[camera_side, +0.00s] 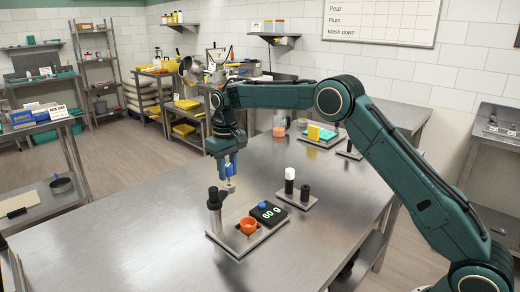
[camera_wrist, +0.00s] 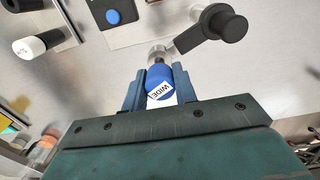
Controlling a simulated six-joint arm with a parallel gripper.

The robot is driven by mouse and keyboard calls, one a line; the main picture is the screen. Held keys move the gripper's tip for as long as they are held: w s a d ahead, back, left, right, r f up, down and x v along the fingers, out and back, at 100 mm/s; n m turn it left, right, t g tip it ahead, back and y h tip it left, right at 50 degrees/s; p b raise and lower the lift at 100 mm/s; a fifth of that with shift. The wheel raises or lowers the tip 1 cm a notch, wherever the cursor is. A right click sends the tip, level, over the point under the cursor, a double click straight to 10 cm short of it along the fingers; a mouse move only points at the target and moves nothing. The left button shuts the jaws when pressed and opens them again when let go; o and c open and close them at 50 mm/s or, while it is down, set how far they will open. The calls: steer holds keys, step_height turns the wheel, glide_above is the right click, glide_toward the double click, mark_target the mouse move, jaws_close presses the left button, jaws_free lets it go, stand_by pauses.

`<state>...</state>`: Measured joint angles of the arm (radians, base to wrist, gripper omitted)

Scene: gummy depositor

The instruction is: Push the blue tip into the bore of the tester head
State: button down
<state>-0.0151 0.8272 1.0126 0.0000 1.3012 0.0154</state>
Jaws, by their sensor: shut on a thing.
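My gripper (camera_wrist: 160,82) is shut on the blue tip (camera_wrist: 159,84), a blue piece with a white label reading "WIDE". In the side view my gripper (camera_side: 229,168) points down over the steel table. The tester head (camera_wrist: 159,53) is a short grey cylinder on an arm from a black-capped post (camera_wrist: 228,28). In the side view the tester head (camera_side: 229,187) is just below the blue tip (camera_side: 230,161), beside the dark post (camera_side: 214,199). The tip's narrow end meets the head in the wrist view. The bore is hidden, so I cannot tell how deep it sits.
The base plate (camera_side: 227,242) also carries an orange cup (camera_side: 248,225) and a black block (camera_side: 269,214) reading "60 g" with a blue knob. A small stand holds a white-topped cylinder (camera_side: 289,175) and a black one (camera_side: 305,191). The table's left front is clear.

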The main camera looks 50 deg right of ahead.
mark_target(229, 179)
steer(key=shift+f, duration=1.8)
steer(key=shift+s+d+r, duration=0.1)
steer(key=shift+r, duration=0.1)
stand_by(0.8)
steer(key=shift+f, duration=0.2)
stand_by(0.7)
steer(key=shift+r, duration=2.95)
steer(key=shift+f, duration=1.5)
